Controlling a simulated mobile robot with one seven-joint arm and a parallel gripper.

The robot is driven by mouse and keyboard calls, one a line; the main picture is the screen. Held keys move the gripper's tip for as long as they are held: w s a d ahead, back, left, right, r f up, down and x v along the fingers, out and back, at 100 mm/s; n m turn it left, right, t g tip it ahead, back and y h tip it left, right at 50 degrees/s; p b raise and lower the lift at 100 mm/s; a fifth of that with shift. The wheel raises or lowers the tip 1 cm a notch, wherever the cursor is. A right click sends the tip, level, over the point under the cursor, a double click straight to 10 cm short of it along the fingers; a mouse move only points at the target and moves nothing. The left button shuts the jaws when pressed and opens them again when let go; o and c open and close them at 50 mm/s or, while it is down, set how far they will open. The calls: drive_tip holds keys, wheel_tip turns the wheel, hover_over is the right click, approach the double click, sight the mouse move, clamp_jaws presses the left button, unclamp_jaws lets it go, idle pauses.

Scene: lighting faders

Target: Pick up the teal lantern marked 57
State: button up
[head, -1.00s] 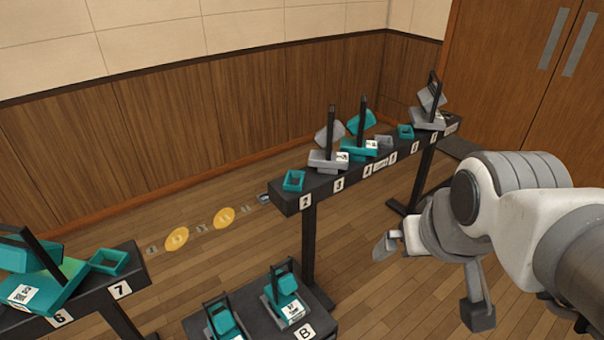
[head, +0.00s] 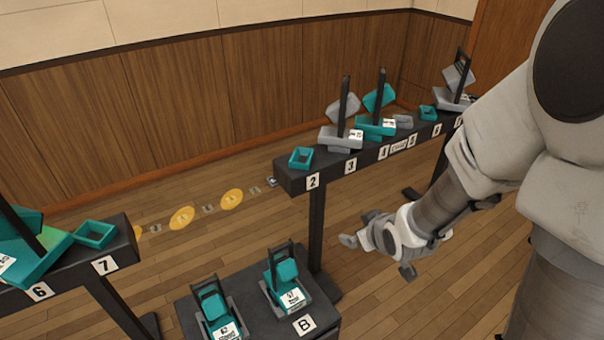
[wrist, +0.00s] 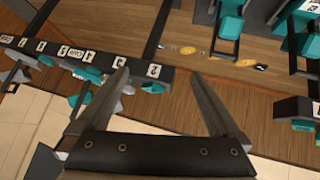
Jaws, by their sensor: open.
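A teal lantern with a dark handle (head: 285,273) stands upright on the low dark stand marked B. Its white label looks like 57, but the print is small. A second teal lantern (head: 214,306) with another label stands to its left on the same stand. My gripper (head: 377,257) is open and empty, right of the stand and above the floor. In the wrist view the spread fingers of my gripper (wrist: 158,77) have nothing between them. Teal lanterns (wrist: 230,25) show at the upper right there; I cannot read their labels.
A long dark shelf (head: 330,169) with numbered slots holds grey and teal lanterns and small teal trays. Another shelf (head: 122,251), marked 6 and 7, is at the left. Yellow discs (head: 182,217) mark the floor. Open floor lies right of stand B (head: 322,318).

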drive_tip(key=a+f+n+y+b, duration=0.2)
drive_tip(key=a+f+y+b, duration=0.3)
drive_tip(key=f, duration=0.8)
drive_tip(key=m+t+b, duration=0.1)
drive_tip(key=t+b, duration=0.1)
approach(290, 273)
drive_tip(key=shift+y, duration=0.4)
drive_tip(key=b+x, duration=0.1)
drive_tip(key=x, duration=0.4)
drive_tip(key=b+x, duration=0.2)
drive_tip(key=x, duration=0.3)
drive_tip(key=shift+w+d+f+b, duration=0.15)
drive_tip(key=shift+f+b, duration=0.15)
drive_tip(key=b+x, duration=0.1)
drive_tip(key=x, duration=0.3)
drive_tip(key=shift+f+b, duration=0.4)
drive_tip(key=shift+f, duration=0.05)
drive_tip(key=shift+w+a+f, duration=0.15)
drive_tip(key=shift+w+a, duration=0.05)
drive_tip(key=shift+w, duration=0.15)
clamp_jaws()
